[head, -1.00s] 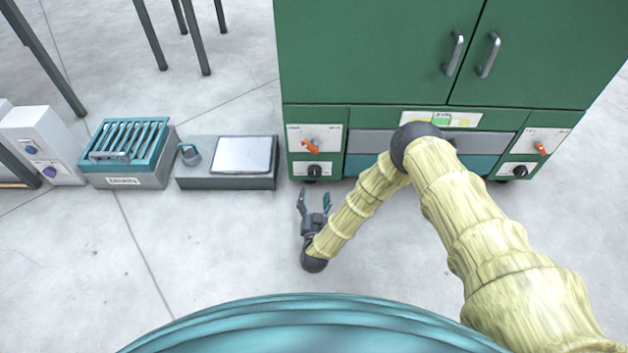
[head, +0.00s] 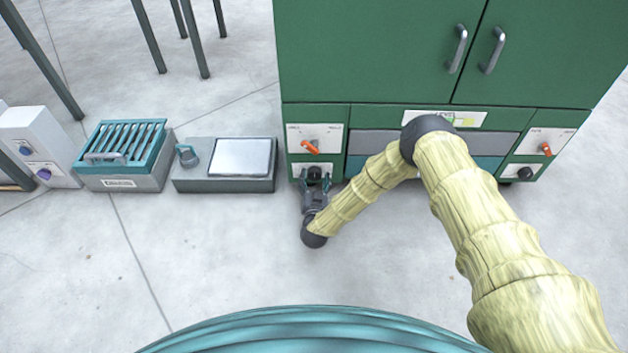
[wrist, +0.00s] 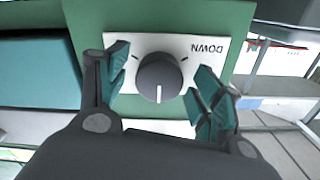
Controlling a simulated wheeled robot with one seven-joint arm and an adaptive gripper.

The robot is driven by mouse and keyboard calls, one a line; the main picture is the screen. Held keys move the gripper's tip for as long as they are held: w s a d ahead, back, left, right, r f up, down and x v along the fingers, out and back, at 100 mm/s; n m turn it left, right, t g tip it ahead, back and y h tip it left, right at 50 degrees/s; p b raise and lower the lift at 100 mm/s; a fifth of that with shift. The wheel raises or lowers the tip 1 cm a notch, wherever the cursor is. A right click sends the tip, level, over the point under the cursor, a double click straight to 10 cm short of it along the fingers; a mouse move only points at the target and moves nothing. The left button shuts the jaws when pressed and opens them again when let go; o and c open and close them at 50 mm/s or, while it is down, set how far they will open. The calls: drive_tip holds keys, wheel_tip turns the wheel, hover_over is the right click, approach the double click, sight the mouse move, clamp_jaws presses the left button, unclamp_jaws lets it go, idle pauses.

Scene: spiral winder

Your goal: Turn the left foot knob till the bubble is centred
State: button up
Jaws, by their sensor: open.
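The left foot knob (head: 314,173) is a dark round knob on a white plate low on the left of the green cabinet (head: 380,50). In the wrist view the knob (wrist: 159,78) shows a white pointer line and the plate (wrist: 205,62) reads DOWN, upside down. My gripper (head: 315,182) is at the knob in the head view. In the wrist view my gripper (wrist: 160,88) is open, with one teal finger on each side of the knob and gaps between. I cannot make out a bubble; a small pale label strip (head: 443,118) with a yellow-green patch sits on the cabinet front.
An orange lever (head: 310,146) sits just above the left knob. A second lever (head: 546,149) and knob (head: 525,172) are at the cabinet's right. A grey scale-like box (head: 225,180) and a teal slatted crate (head: 122,181) stand left on the floor. Floor in front is clear.

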drive_tip(key=c, duration=1)
drive_tip(key=shift+m, duration=0.3)
drive_tip(key=m+p, duration=0.1)
drive_tip(key=m, duration=0.2)
drive_tip(key=shift+m, duration=0.3)
drive_tip(key=m+p, duration=0.1)
drive_tip(key=m, duration=0.2)
drive_tip(key=shift+a+m, duration=0.1)
drive_tip(key=shift+m, duration=0.2)
drive_tip(key=m, duration=0.4)
drive_tip(key=shift+m, duration=0.3)
drive_tip(key=shift+a+r+m, duration=0.1)
drive_tip(key=shift+r+m, duration=0.05)
drive_tip(key=shift+m, duration=1.75)
